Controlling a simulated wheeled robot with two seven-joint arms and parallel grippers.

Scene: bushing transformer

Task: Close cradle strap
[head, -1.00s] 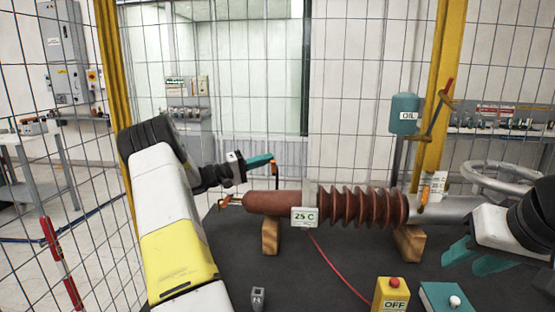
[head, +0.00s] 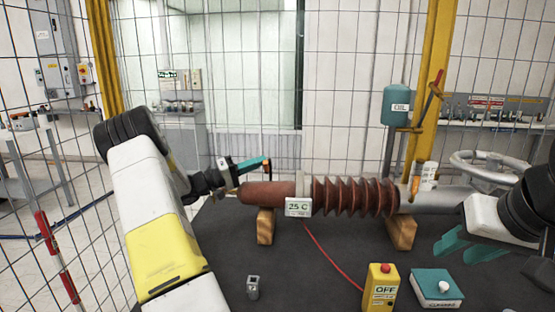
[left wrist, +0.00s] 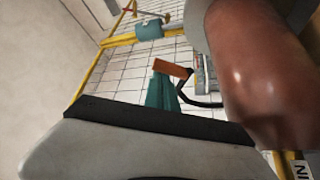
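The brown ribbed bushing (head: 355,197) lies on two wooden cradle blocks (head: 265,227) (head: 401,235). Near its left end, a dark strap with an orange end (head: 266,162) rises above it. My left gripper (head: 262,162) has its teal fingers on that orange end, above the bushing. In the left wrist view the teal fingers (left wrist: 160,92) look close together, with the orange end (left wrist: 172,68) at their tips and the black curved strap (left wrist: 190,95) off to the right. The bushing (left wrist: 250,70) is large at right there. My right gripper (head: 463,247) is at right, fingers apart and empty.
A white "25 C" tag (head: 298,207) hangs on the bushing. A yellow OFF button box (head: 381,290), a teal box (head: 436,287) and a small grey block (head: 253,287) stand on the dark table (head: 320,275). A red cable (head: 325,252) crosses it. An oil canister (head: 396,106) is behind.

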